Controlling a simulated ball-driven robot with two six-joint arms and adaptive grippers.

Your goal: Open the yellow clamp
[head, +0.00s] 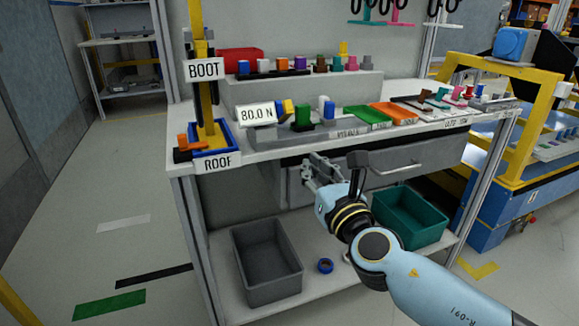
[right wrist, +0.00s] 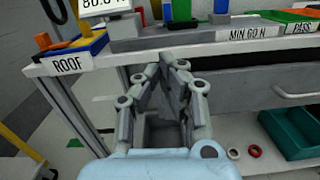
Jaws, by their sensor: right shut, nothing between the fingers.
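I cannot tell for sure which yellow part is the clamp. A tall yellow post (head: 197,30) stands at the left end of the bench, above a blue-rimmed tray (head: 229,142) labelled ROOF. A small yellow piece (head: 343,48) stands on the raised shelf, and a small yellow-and-blue piece (head: 284,107) sits beside the 80.0 N display (head: 256,115). My right gripper (head: 307,168) is just in front of the bench's front edge, below the top. In the right wrist view its fingers (right wrist: 173,62) come together, empty. My left gripper is not in view.
Several coloured pieces and trays line the bench top (head: 455,118). A drawer with a handle (head: 400,169) sits under it. The floor at left is mostly clear.

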